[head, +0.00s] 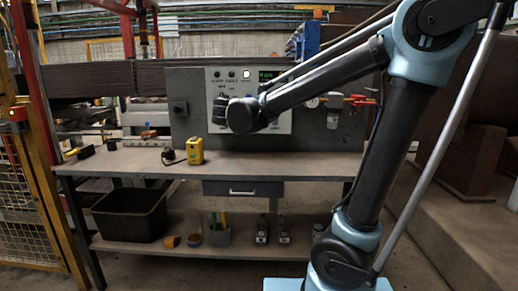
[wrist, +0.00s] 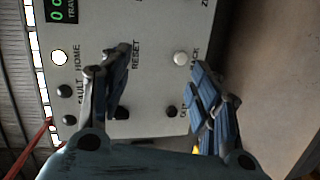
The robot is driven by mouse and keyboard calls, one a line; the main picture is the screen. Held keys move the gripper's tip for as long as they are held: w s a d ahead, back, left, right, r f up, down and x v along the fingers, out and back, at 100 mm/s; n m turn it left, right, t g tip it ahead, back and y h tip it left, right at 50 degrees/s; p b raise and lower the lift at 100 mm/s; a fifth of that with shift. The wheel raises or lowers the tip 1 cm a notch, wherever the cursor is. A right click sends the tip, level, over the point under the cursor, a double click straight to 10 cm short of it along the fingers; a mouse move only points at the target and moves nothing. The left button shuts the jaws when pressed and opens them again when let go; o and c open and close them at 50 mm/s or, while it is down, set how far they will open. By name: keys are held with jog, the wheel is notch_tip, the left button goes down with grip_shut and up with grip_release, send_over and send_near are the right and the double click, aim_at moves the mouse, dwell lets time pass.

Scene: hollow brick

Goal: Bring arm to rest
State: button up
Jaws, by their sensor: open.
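My gripper (wrist: 160,105) is open and empty in the wrist view, its two blue-padded fingers spread wide before a pale control panel (wrist: 155,65). In the head view my arm reaches left from the right side, and its end is in front of the same panel (head: 283,122) above the workbench. The gripper's fingers are small and dark there. The panel carries a green display (wrist: 56,10), a lit white button (wrist: 60,57), dark buttons and a pale button (wrist: 180,58). Labels such as HOME, FAULT and RESET are readable. I cannot tell the exact gap between fingertips and panel.
The workbench (head: 125,160) holds a yellow device (head: 195,150) left of my gripper. A black bin (head: 132,214) and small items sit on the lower shelf. A yellow mesh fence (head: 25,215) stands at left. Valves and a gauge are right of the panel.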

jog(key=s+d+f+m+g+h, duration=0.1)
jog(key=s+d+f+m+g, duration=0.3)
jog(key=d, duration=0.4)
jog(key=s+d+f+m+g+h, duration=0.1)
jog(key=s+d+f, duration=0.2)
jog(key=d+f, duration=0.45)
jog(key=s+d+f+m+g, duration=0.3)
jog(key=s+d, duration=0.1)
jog(key=d, duration=0.6)
jog(key=s+d+f+m+g+y, duration=0.2)
jog(key=s+f+m+g+y, duration=0.2)
jog(key=s+f, duration=1.1)
jog(key=s+m+g, duration=0.1)
jog(key=s+m, duration=0.1)
jog(key=s, duration=0.2)
jog(key=shift+s+d+f+m+y, duration=0.15)
jog(key=shift+s+d+m+y, duration=0.1)
jog(key=shift+m+y, duration=0.15)
jog(key=shift+w+f, duration=0.2)
jog(key=shift+w, duration=0.3)
